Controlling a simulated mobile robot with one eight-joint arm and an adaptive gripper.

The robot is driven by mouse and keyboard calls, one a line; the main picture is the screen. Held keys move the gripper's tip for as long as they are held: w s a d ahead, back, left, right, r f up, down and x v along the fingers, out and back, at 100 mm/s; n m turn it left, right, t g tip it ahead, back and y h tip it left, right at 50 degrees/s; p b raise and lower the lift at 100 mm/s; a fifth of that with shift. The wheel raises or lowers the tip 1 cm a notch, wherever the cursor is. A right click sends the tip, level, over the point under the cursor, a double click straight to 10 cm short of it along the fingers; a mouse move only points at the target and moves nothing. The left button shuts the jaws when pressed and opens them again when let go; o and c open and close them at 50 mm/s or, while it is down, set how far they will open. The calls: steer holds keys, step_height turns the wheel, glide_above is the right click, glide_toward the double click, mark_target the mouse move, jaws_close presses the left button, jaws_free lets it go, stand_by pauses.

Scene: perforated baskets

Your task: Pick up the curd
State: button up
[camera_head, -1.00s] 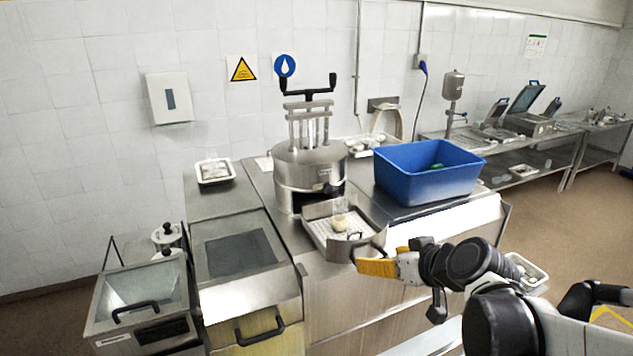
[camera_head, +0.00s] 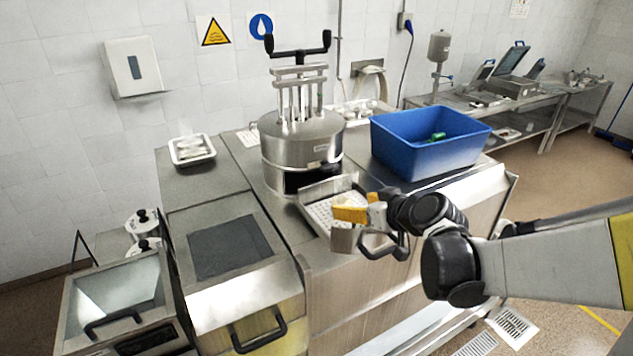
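The curd, a small pale lump, is mostly hidden behind my gripper; only a pale patch shows just above the yellow finger, and I cannot tell its exact outline. It belongs to the perforated metal tray (camera_head: 318,213) in front of the steel press (camera_head: 301,143). My gripper (camera_head: 342,213), with yellow fingers, is over the right part of this tray. I cannot tell whether the fingers touch the curd or how far apart they are.
A blue crate (camera_head: 428,163) with a green item inside stands right of the tray, close to my arm. A white tray (camera_head: 192,150) with pale items sits at the back left. The tray's metal front wall and black handle (camera_head: 380,246) are just below my gripper.

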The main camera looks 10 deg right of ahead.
mark_target(346, 203)
steer(key=shift+p+x, duration=0.45)
steer(key=shift+x, duration=3)
steer(key=shift+d+r, duration=0.1)
steer(key=c, duration=1.2)
